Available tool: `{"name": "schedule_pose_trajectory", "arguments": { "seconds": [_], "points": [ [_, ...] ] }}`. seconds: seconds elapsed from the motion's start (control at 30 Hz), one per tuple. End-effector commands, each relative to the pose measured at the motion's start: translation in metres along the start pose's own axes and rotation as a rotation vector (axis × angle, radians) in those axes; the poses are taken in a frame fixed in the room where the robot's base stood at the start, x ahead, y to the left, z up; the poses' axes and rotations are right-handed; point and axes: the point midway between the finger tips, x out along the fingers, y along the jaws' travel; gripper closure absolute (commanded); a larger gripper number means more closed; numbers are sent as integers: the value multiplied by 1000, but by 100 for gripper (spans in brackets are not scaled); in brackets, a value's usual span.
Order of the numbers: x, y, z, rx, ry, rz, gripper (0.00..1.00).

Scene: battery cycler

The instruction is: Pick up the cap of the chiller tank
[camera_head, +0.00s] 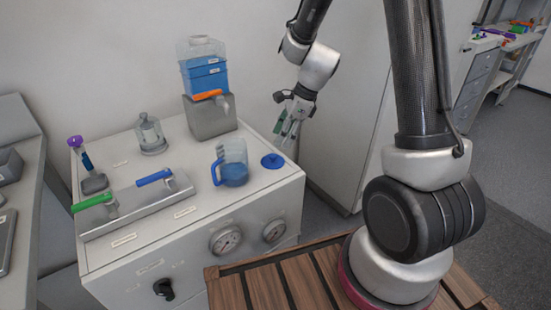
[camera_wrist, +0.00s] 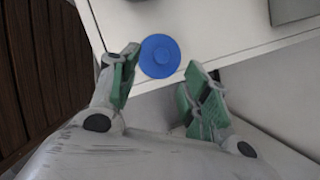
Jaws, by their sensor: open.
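The blue round cap (camera_head: 272,161) lies on the right part of the white cabinet top, near its edge. My gripper (camera_head: 287,132) is open and empty, above and slightly right of the cap in the head view. Its green-padded fingers (camera_wrist: 158,80) are spread either side of the cap, apart from it.
A pitcher with blue liquid (camera_head: 233,170) stands left of the cap. A blue-filled tank (camera_head: 204,72) sits on a grey block behind. A glass jar (camera_head: 150,135) and a bar with green and blue handles (camera_head: 140,204) are farther left. Gauges (camera_head: 225,240) are on the cabinet front.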

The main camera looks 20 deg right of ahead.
Motion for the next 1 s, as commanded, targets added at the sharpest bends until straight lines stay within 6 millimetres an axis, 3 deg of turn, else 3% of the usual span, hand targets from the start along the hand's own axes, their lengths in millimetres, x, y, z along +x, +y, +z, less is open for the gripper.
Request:
{"name": "schedule_pose_trajectory", "arguments": {
  "seconds": [0.23,0.7,0.97,1.0],
  "points": [
    [10,-1,-1,78,2,-4,53],
    [74,-3,-2,75,3,-4,53],
    [78,-4,-1,75,2,-6,53],
    [78,-3,-1,75,2,-5,56]
  ]
}}
